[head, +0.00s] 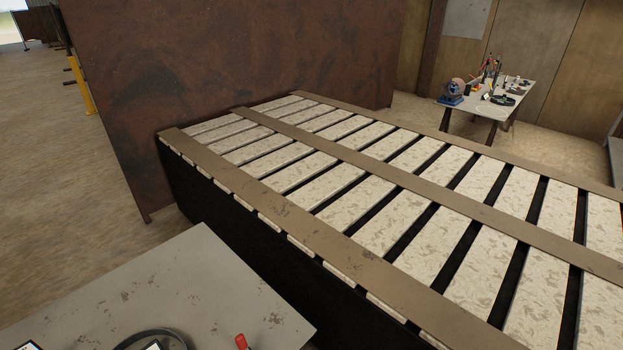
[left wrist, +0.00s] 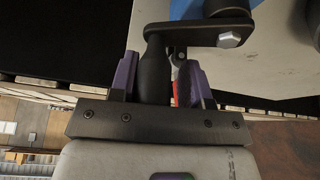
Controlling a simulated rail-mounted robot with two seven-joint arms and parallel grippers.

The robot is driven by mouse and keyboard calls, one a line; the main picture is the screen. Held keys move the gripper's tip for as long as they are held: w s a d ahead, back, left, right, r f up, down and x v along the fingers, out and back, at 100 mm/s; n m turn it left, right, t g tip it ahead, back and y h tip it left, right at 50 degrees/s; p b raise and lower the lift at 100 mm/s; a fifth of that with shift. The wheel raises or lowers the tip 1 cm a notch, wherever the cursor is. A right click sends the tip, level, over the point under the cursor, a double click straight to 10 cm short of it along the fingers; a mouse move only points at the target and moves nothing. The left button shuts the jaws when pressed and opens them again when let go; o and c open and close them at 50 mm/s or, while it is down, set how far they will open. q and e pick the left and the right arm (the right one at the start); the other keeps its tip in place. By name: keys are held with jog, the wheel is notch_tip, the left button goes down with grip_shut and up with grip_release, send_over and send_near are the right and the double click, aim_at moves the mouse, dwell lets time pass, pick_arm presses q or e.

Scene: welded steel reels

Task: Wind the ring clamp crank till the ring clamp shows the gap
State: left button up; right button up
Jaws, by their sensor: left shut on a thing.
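In the left wrist view, my left gripper (left wrist: 161,76) has its two purple fingers shut on the black crank handle (left wrist: 152,70), one finger on each side of it. The handle joins a dark crank arm (left wrist: 190,36) that runs to the right and ends at a bright hex bolt (left wrist: 229,40). A blue body (left wrist: 186,9), cut off by the top edge, sits beyond the arm. I cannot make out the clamp's ring or any gap. Neither gripper shows in the head view, and my right gripper is in neither view.
A grey steel table (head: 170,285) stands at the lower left, with a dark ring (head: 152,335) and a red-topped item (head: 241,341) at its front edge. A workbench (head: 490,98) with tools stands at the back right.

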pick_arm(q)
jog(key=o, duration=0.3)
jog(key=shift+a+f, duration=0.1)
jog(key=shift+a, duration=0.4)
jog(key=shift+o, duration=0.5)
jog(key=shift+a, duration=0.15)
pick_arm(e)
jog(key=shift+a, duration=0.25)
pick_arm(q)
notch_tip(320, 180, up, 7)
jog(key=p, duration=0.7)
jog(key=shift+d+r, duration=0.2)
jog(key=shift+d, duration=0.05)
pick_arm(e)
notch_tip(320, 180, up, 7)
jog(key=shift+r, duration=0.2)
pick_arm(q)
jog(key=shift+f, duration=0.1)
